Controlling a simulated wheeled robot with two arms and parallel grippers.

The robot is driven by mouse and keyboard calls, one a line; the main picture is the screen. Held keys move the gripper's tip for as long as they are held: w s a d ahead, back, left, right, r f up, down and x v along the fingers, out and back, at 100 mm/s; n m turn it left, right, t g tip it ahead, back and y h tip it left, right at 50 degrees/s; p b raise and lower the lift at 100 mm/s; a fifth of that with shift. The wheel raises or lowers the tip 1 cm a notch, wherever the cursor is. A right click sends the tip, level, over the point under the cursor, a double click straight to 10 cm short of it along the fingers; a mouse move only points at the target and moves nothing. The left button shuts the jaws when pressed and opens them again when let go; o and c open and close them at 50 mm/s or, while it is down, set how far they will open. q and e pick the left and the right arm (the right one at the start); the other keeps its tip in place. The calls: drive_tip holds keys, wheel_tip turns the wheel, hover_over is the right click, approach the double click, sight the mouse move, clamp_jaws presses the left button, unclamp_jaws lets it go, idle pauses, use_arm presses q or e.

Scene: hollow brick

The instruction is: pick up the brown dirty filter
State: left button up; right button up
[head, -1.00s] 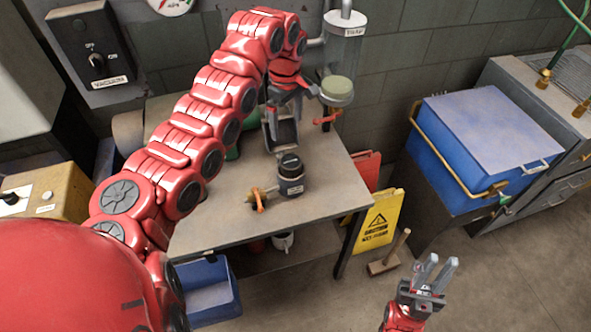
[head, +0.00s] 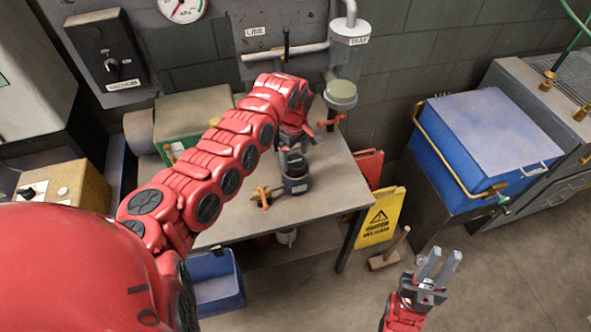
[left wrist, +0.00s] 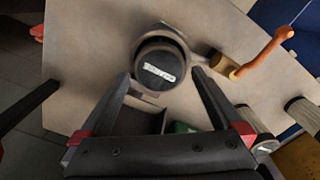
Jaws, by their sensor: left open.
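I see no brown filter that I can make out. A dark canister (head: 295,184) with a black cap stands upright on the table (head: 330,199). In the left wrist view the round black cap (left wrist: 160,64) carries a white label. My left gripper (head: 291,146) is over the canister. In the wrist view its open fingers (left wrist: 161,76) point toward the cap, one on each side; I cannot tell whether they touch it. My right gripper (head: 446,254) is open and empty, low at the right, away from the table.
An orange valve handle (left wrist: 266,54) on a brass fitting sticks out beside the canister. A clear trap cylinder (head: 347,65) hangs on the wall behind. A yellow warning sign (head: 381,217) and a blue chest (head: 485,140) stand right of the table.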

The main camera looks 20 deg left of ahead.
sight(295, 161)
use_arm(q)
wheel_tip(295, 161, down, 2)
drive_tip(key=shift+s+d+f, duration=0.1)
drive_tip(key=shift+s, duration=0.05)
drive_tip(key=shift+f, duration=0.45)
clamp_jaws()
